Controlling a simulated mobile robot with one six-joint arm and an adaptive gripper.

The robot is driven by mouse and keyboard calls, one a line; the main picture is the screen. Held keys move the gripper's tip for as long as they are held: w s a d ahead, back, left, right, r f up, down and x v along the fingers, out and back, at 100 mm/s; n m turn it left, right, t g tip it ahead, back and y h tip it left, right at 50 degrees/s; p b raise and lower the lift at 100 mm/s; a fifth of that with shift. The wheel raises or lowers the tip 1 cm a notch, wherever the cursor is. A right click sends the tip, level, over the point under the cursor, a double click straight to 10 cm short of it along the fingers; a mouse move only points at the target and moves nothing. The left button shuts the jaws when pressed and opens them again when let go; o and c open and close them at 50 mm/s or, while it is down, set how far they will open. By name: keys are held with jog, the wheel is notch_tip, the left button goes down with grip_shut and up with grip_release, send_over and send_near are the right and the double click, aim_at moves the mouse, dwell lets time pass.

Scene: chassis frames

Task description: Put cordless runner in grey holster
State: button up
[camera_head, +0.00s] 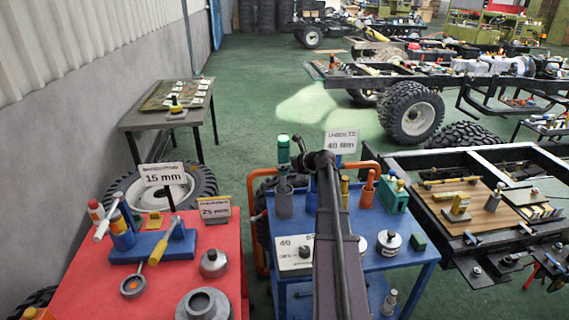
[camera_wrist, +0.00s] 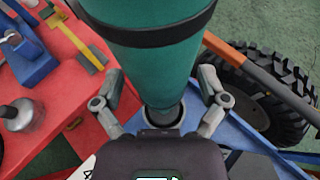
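The cordless runner (camera_head: 283,153) is a green upright cylinder with a pale green top. In the wrist view its teal body (camera_wrist: 155,65) with a black band fills the upper middle. My gripper (camera_head: 297,160) is at its side, with a finger on each side of the body in the wrist view (camera_wrist: 160,85); it looks shut on the runner. The grey holster (camera_head: 284,203) is a short upright cup on the blue cart, directly below the runner in the head view. The runner's lower end lines up with it; I cannot tell how deep it sits.
The blue cart (camera_head: 385,262) also carries orange and yellow-handled tools, a "40 Nm" sign (camera_head: 341,142), a white box (camera_head: 294,252) and round weights. A red cart (camera_head: 165,290) with tools stands left. A chassis bench (camera_head: 480,240) stands right.

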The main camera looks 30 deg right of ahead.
dwell(0.4)
jog(key=shift+s+d+r+p, duration=0.15)
jog(key=shift+s+r+p, duration=0.15)
jog(key=shift+s, duration=0.05)
jog(key=p+v, duration=0.4)
jog(key=v, duration=0.7)
dwell(0.5)
